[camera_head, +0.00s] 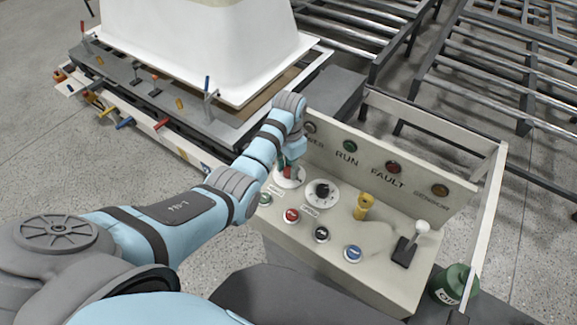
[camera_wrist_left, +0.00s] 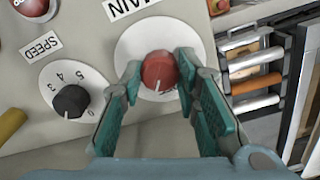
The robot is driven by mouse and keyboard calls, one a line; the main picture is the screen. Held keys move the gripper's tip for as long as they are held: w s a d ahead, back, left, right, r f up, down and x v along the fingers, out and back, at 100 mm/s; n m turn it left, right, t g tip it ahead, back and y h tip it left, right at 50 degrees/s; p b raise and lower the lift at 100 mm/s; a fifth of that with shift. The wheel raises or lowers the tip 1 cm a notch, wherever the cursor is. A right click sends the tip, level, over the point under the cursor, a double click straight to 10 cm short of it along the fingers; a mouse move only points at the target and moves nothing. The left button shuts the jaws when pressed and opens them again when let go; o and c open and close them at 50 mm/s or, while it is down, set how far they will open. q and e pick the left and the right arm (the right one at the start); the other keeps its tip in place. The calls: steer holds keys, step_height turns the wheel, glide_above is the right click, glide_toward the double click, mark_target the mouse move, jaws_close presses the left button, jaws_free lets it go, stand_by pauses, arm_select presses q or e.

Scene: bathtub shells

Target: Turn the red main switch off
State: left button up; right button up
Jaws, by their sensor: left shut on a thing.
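The red main switch (camera_wrist_left: 158,72) is a round knob on a white round plate (camera_wrist_left: 128,52), under a "MAIN" label, in the left wrist view. Its white pointer mark points down in that view, and lettering on the plate is partly hidden. My left gripper (camera_wrist_left: 160,66) has its teal fingers on both sides of the knob and is shut on it. In the head view my left gripper (camera_head: 288,168) comes down on the switch at the left end of the control panel (camera_head: 385,235), hiding most of the knob. My right gripper is not in view.
A black speed knob (camera_head: 322,190) sits right of the switch, then a yellow handle (camera_head: 363,206) and a white-tipped lever (camera_head: 422,227). Several push buttons line the front, and lamps line the upright back plate. A green bottle (camera_head: 453,284) stands right of the panel. A white tub (camera_head: 215,45) stands behind.

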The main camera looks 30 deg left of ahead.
mark_target(289, 169)
arm_select(q)
steer(key=n, duration=0.6)
steer(key=shift+w+r+n, duration=0.1)
steer(key=shift+w+n, duration=0.05)
steer(key=shift+n, duration=0.15)
stand_by(0.4)
steer(key=o, duration=1.2)
steer(key=shift+c, duration=0.2)
step_height(289, 169, up, 8)
steer(key=shift+f, duration=0.25)
